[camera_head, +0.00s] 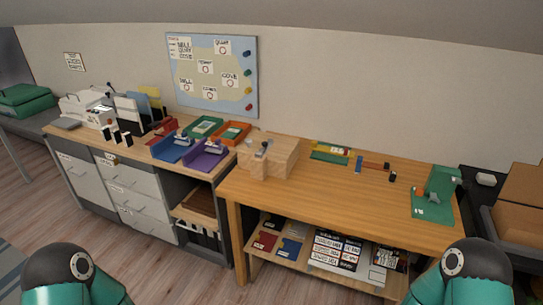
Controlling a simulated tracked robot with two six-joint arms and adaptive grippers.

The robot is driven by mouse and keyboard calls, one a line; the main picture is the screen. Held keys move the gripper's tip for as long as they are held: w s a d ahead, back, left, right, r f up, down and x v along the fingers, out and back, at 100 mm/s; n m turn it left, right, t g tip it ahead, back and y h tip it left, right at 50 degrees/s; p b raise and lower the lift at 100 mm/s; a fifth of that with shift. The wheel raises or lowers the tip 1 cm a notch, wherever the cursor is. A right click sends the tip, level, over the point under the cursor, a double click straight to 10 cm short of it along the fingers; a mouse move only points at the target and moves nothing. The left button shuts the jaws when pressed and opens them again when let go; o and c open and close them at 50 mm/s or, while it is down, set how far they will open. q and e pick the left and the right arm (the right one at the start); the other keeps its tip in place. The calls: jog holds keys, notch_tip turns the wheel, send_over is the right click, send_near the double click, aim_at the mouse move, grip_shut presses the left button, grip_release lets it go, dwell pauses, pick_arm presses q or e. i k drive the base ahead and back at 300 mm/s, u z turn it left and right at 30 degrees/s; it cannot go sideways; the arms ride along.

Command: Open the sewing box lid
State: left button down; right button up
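A light wooden box (268,158) stands on the left end of the wooden table (340,200); it may be the sewing box, but no label on it is readable. Its top looks closed, and a small grey item shows on or at it. A green closed case (26,97) sits at the far left on a grey surface; I cannot tell what it holds. Only parts of my two arms show at the bottom left and bottom right corners. Neither gripper is in view, and nothing of mine is near the wooden box.
A green stand-like device (435,195) is at the table's right end. Small yellow, green and red items (332,152) lie at the back. The table's front middle is clear. A lower shelf holds books (338,250).

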aim_at(280, 148)
jog(key=z, duration=0.6)
jog(key=i, duration=0.95)
